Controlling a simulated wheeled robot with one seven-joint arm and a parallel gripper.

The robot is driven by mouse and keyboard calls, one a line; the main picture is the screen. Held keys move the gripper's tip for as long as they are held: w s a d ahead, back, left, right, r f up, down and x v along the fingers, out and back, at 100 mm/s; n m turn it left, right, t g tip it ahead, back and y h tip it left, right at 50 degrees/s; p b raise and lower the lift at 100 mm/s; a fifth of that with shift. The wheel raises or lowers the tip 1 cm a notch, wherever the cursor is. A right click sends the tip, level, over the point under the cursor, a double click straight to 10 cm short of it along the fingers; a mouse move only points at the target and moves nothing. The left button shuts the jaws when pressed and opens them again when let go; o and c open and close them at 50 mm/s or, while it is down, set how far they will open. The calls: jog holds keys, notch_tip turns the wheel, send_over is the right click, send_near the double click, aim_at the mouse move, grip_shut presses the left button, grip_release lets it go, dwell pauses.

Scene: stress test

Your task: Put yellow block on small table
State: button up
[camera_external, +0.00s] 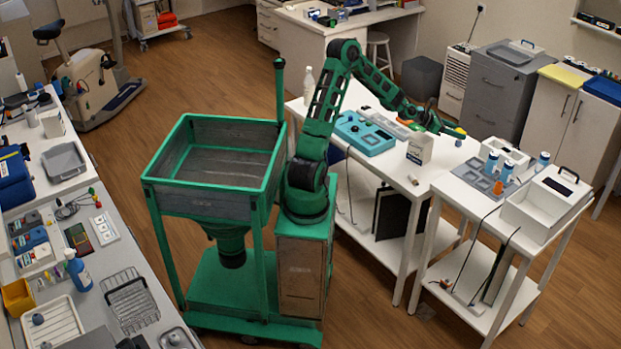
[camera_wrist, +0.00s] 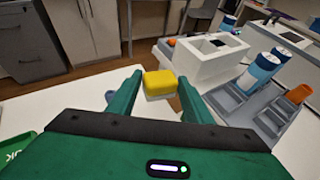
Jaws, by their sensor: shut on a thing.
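The yellow block (camera_wrist: 160,80) sits between the two green fingers of my gripper (camera_wrist: 158,90) in the wrist view. My gripper is shut on it. In the external view my gripper (camera_external: 450,130) reaches out over the far right end of the longer white table, with the block (camera_external: 460,130) small at its tip. The smaller white table (camera_external: 455,190) stands to the right, with a narrow gap between the tables. In the wrist view its jars and white box show ahead and to the right of the block.
The small table holds a grey tray with blue-capped jars (camera_external: 513,168) and an open white box (camera_external: 548,205). A white carton (camera_external: 419,150) and a teal tray (camera_external: 365,133) are on the longer table. A small blue thing (camera_external: 458,142) lies below my gripper.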

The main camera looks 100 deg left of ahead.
jog(key=d+h, duration=0.1)
jog(key=d, duration=0.7)
jog(key=d+m, duration=0.1)
jog(key=d, duration=0.7)
jog(key=w+d+m+h, duration=0.1)
jog(key=d, duration=0.7)
jog(key=shift+d+r+h, duration=0.25)
jog(key=shift+r+h, duration=0.05)
jog(key=d+f, duration=0.1)
jog(key=d, duration=0.2)
jog(key=w+d+f, duration=0.1)
jog(key=d, duration=0.3)
jog(key=d+f, duration=0.1)
jog(key=d, duration=0.2)
jog(key=shift+w+d, duration=0.15)
jog(key=shift+w, duration=0.1)
jog(key=w+d, duration=0.1)
jog(key=w, duration=0.1)
jog(key=w+d, duration=0.2)
jog(key=w, duration=0.1)
jog(key=shift+w+d+r, duration=0.1)
jog(key=shift+w+r, duration=0.15)
jog(key=shift+w, duration=0.1)
jog(key=shift+w+d+r, duration=0.25)
jog(key=shift+w+d, duration=0.25)
jog(key=shift+d, duration=0.1)
